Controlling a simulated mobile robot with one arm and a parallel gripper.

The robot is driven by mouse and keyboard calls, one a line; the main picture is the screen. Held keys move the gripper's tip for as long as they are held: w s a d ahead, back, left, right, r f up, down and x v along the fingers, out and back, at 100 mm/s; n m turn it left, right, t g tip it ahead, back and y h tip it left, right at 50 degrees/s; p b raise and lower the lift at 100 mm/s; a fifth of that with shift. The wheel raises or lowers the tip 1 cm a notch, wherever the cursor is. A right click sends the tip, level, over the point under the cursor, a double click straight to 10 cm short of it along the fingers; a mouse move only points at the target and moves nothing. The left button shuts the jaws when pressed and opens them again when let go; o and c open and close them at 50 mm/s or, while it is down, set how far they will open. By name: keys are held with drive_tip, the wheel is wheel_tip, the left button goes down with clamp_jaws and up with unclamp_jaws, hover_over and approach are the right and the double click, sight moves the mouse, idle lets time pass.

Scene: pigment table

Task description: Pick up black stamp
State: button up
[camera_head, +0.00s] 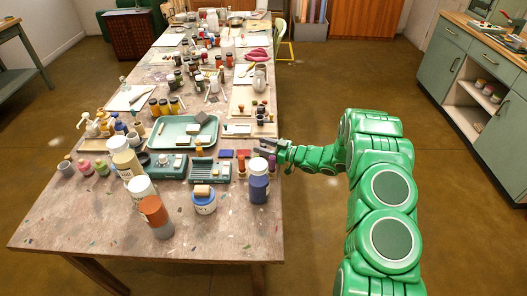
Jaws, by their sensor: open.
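My green arm reaches in from the right, and my gripper (264,146) is over the right edge of the long table (120,230). It is open, with nothing seen between its fingers. Small upright stamp-like pieces (261,110) with dark and brown tops stand just beyond the gripper, near the right edge. More small pieces (241,165) with reddish handles stand on the near side of it, by the ink pads. Which of these is the black stamp is too small to tell.
Blue and red ink pads (226,154) lie left of my gripper. A blue-and-white bottle (259,188) stands close in front of the gripper. The table's near right corner is bare. Green cabinets (455,60) stand at right.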

clamp_jaws()
drive_tip(key=shift+r, duration=0.15)
idle(0.4)
